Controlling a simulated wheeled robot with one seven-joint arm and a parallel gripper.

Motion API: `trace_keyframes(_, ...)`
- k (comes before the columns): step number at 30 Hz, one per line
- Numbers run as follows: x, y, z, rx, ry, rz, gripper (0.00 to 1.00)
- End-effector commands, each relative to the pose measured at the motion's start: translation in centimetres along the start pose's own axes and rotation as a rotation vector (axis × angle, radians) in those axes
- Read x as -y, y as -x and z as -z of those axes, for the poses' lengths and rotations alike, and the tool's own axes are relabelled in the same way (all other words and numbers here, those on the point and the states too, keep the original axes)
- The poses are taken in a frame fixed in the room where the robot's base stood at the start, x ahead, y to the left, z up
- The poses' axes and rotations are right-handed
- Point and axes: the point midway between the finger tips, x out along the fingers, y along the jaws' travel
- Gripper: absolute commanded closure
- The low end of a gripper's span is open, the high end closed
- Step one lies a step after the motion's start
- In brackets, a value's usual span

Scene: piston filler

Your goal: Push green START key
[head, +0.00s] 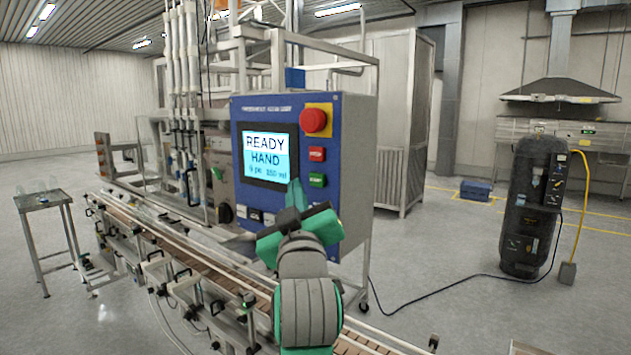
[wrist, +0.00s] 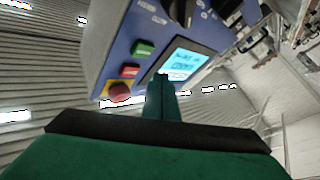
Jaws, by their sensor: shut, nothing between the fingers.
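The green START key (head: 317,180) is on the right side of the blue control panel (head: 240,107), below a red key (head: 317,154). The green key also shows in the wrist view (wrist: 144,49), up and left of my fingertips. My gripper (head: 294,190) is shut and empty, its green fingers pointing up in front of the panel's lower part. In the head view the fingertips appear just left of and below the green key. In the wrist view the closed fingers (wrist: 160,82) are apart from the key, and the picture is turned over.
A red mushroom button (head: 314,121) on a yellow plate sits above the keys. The lit screen (head: 265,156) reads READY HAND. Black knobs line the panel's lower edge.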

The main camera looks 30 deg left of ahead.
Motion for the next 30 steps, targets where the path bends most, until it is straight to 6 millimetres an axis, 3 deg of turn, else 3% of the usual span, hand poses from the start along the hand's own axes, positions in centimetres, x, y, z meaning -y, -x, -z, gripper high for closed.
trace_keyframes(9,-1.4,-1.8,-1.4,0.002,0.001,-0.001,1.0)
trace_keyframes(30,-1.6,-2.0,-1.5,0.0,0.0,-0.001,1.0)
